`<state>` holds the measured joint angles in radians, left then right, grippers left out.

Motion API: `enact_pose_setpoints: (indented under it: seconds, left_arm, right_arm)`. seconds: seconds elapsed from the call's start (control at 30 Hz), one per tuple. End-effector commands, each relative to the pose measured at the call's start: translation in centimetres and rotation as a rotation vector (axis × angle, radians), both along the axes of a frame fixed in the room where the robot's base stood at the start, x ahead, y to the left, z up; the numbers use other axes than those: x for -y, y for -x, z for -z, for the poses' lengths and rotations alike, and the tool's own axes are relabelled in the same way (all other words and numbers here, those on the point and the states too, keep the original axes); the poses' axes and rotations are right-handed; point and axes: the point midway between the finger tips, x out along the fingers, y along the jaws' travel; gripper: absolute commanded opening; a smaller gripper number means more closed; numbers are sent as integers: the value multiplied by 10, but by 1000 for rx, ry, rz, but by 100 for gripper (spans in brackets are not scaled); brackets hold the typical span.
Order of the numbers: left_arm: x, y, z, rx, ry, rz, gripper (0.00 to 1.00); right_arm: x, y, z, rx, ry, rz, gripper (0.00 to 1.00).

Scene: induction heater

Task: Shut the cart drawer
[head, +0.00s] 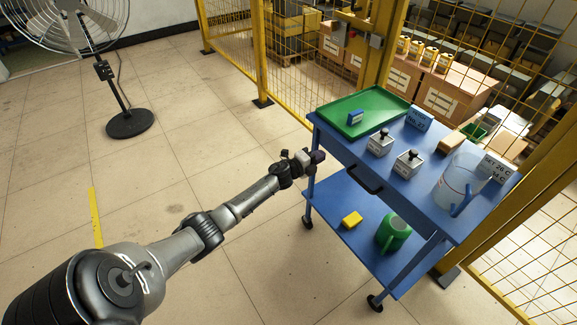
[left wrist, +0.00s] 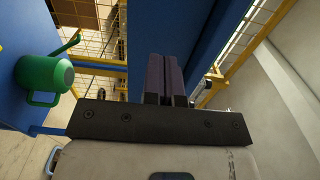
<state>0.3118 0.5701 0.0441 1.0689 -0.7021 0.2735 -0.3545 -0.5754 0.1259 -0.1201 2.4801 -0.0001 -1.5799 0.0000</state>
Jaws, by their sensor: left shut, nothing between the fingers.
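The blue cart (head: 335,150) stands at the right in the head view. Its drawer front carries a dark handle (head: 366,180) below the tabletop. I cannot tell clearly how far the drawer stands out. My left gripper (head: 316,156) is shut and empty, at the cart's left front corner, left of the handle. In the left wrist view its dark fingers (left wrist: 164,80) lie together in front of a blue cart panel (left wrist: 207,40); contact cannot be told. My right gripper is not in view.
On the cart top are a green tray (head: 385,103), two small weights (head: 380,143) and a clear jug (head: 458,178). Yellow fencing (head: 290,70) stands behind.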

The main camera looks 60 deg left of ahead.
Motion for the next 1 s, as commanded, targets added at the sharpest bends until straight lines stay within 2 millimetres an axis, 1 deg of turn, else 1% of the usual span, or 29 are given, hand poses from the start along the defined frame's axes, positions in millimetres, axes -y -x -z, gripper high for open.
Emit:
enact_pose_setpoints:
  seconds: [0.03, 0.2, 0.4, 0.5, 0.7, 1.0]
  left_arm:
    - [0, 12, -2, -4, -1, 0, 0]
    - [2, 42, -2, -4, 0, 0, 0]
    - [3, 71, -1, -3, 0, -1, 0]
    - [3, 81, 0, -3, 1, 0, 0]
    - [3, 92, 0, -2, 0, 0, 0]
    - [3, 93, 1, -1, 6, 0, 0]
  right_arm:
    - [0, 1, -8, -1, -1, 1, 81]
    - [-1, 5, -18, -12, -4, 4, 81]
    - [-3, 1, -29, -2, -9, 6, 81]
    - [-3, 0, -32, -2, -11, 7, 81]
    - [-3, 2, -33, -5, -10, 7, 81]
    - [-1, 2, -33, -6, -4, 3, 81]
